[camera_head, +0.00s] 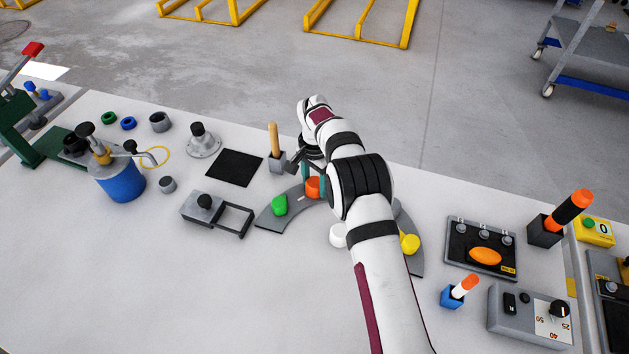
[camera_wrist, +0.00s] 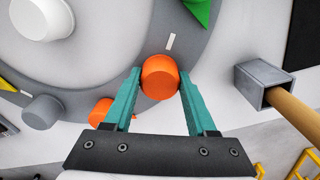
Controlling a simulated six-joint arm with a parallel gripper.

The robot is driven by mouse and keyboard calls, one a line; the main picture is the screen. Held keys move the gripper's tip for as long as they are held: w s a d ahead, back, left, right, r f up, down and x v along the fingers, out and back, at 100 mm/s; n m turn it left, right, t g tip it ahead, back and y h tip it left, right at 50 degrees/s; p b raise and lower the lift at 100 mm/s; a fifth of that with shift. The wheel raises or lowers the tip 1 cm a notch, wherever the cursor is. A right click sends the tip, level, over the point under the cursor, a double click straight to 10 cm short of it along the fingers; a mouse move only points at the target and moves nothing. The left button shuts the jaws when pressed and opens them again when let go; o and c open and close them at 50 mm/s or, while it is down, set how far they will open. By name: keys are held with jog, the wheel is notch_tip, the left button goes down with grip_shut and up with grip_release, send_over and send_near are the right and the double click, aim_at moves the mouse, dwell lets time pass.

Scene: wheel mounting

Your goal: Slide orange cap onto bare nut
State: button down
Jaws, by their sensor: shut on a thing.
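An orange cap (camera_wrist: 160,78) sits between the two teal fingers of my gripper (camera_wrist: 160,75), which is shut on it. In the head view the held cap (camera_head: 313,187) is at the arc-shaped grey plate (camera_head: 268,214), right of the green piece. I cannot tell whether it touches the plate. In the wrist view a second orange piece (camera_wrist: 98,112) is partly hidden behind the left finger. Left of it is a bare grey round piece (camera_wrist: 43,112), possibly the nut. My arm hides that part of the plate in the head view.
A green piece (camera_head: 280,205) and a yellow piece (camera_head: 410,243) sit on the plate. A white knob (camera_wrist: 42,18) stands inside the arc. A grey holder (camera_wrist: 263,84) with a wooden handle (camera_head: 274,140) stands close beside my gripper. The front left table is clear.

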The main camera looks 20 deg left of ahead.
jog(key=shift+c, duration=0.6)
grip_release()
jog(key=shift+r, duration=0.1)
notch_tip(320, 180, up, 16)
jog(key=shift+f, duration=0.2)
jog(key=shift+d, duration=0.1)
